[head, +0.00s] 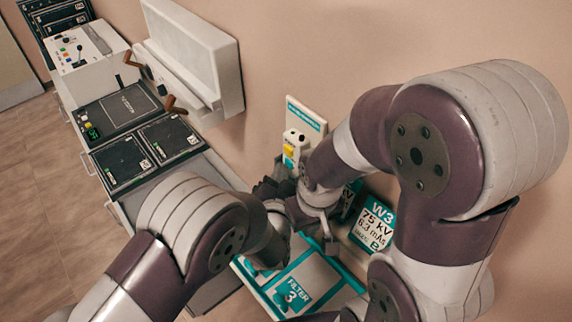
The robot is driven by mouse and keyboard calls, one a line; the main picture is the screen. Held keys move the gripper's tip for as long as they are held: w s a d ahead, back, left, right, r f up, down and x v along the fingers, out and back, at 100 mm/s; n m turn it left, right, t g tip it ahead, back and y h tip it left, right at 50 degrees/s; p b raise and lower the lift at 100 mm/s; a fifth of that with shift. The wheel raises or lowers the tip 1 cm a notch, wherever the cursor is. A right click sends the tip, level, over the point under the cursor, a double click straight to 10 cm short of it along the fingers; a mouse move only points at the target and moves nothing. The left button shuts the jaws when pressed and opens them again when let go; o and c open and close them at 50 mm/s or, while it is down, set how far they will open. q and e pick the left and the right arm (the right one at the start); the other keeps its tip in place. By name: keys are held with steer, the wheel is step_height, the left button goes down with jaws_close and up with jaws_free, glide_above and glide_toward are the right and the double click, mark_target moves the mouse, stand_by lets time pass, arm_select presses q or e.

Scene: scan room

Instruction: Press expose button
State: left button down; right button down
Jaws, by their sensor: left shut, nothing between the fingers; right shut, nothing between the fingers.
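A white hand control (297,142) is on a wall plate with a teal label (306,114). It has a dark top, a yellow button (289,150) and a teal button (289,163). Its lettering is too small to read, so I cannot tell which is the expose button. My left gripper (271,187) is shut and empty, just below and left of the control; I cannot tell whether it touches. My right gripper (330,243) is shut and empty, lower and to the right, partly hidden by its wrist. The two wrists overlap in view.
A console (92,52) with a lever and coloured buttons stands at the far left. A W3 card (374,225) and a tray labelled FILTER 3 (291,294) lie near my wrists.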

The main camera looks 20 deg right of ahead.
arm_select(q)
steer(key=shift+a, duration=0.1)
steer(key=shift+s+a, duration=0.3)
steer(key=shift+a, duration=0.45)
steer(key=a, duration=0.1)
steer(key=s+a, duration=0.1)
steer(key=a, duration=0.2)
steer(key=shift+s+a+p, duration=0.35)
stand_by(1.5)
